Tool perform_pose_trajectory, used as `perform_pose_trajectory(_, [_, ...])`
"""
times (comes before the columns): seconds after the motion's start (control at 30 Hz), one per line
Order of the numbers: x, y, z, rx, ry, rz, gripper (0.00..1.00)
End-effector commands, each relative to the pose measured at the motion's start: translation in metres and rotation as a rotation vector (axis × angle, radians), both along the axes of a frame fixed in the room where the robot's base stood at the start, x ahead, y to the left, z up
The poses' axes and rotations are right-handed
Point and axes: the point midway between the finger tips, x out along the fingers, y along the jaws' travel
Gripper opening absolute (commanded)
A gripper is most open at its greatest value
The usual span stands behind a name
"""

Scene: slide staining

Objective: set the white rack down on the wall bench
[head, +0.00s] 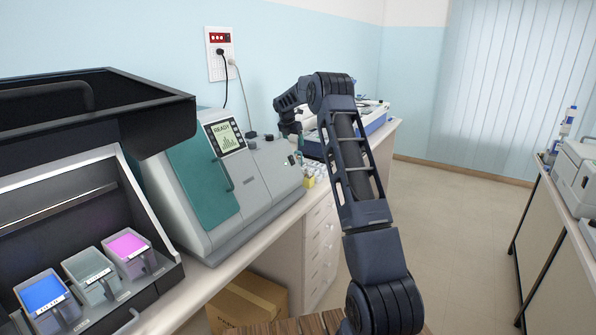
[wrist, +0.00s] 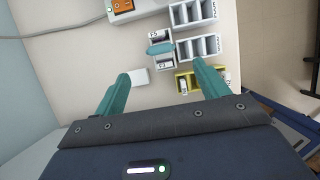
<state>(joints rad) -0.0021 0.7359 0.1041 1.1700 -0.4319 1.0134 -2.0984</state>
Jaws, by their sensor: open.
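In the wrist view, a small white rack (wrist: 154,36) with a teal handle across its top stands upright on the pale wall bench (wrist: 95,55). My gripper (wrist: 161,70) is open, with its two teal fingers apart and nothing between their tips. The rack lies just beyond the fingertips, and I see no contact. In the head view my gripper (head: 299,147) hangs over the wall bench (head: 243,243), right of the grey and teal machine. The white rack cannot be made out there.
White slotted trays (wrist: 201,47) stand right of the rack, with a yellow rack (wrist: 185,83) below them. A small white block (wrist: 139,77) lies by the left finger. The READY machine (head: 245,180) and a stainer with coloured baths (head: 85,215) fill the bench's left part.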

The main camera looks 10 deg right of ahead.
Motion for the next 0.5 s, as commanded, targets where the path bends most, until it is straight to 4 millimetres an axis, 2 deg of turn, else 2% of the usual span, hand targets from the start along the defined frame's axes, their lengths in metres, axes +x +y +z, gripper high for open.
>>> perform_pose_trajectory(0.1, [0.005, -0.005, -0.018, 0.001, 0.002, 0.000, 0.73])
perform_pose_trajectory(0.2, [0.008, -0.008, -0.029, 0.000, 0.001, -0.001, 0.73])
perform_pose_trajectory(0.5, [0.016, -0.017, -0.047, 0.001, 0.002, -0.001, 0.73])
